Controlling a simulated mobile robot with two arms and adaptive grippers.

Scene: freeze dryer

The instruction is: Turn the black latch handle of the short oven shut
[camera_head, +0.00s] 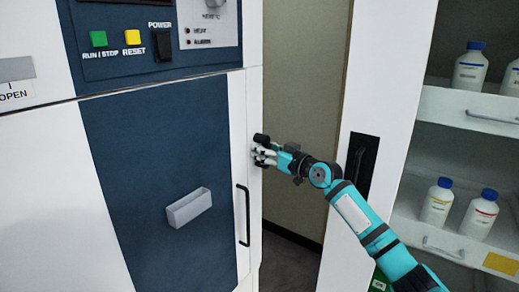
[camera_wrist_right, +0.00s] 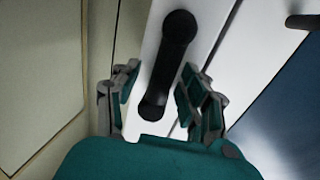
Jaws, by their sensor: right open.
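The black latch handle (camera_wrist_right: 168,62) is large in the wrist view, on a white upright strip of the oven front (camera_head: 236,130). It lies slightly tilted there, with one rounded end at the top and the other near my palm. My right gripper (camera_wrist_right: 160,72) is open, with one finger on each side of the handle. No clear grip shows, and I cannot tell whether either finger touches it. In the head view my right gripper (camera_head: 264,152) is at the oven's right edge, where it largely hides the latch. My left gripper is not in view.
A long black pull handle (camera_head: 244,215) is below my right gripper. A grey bin (camera_head: 189,208) sticks out from the blue panel (camera_head: 150,150). On the right are a white door frame (camera_head: 378,90) and shelves with several bottles (camera_head: 437,202). A gap separates oven and frame.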

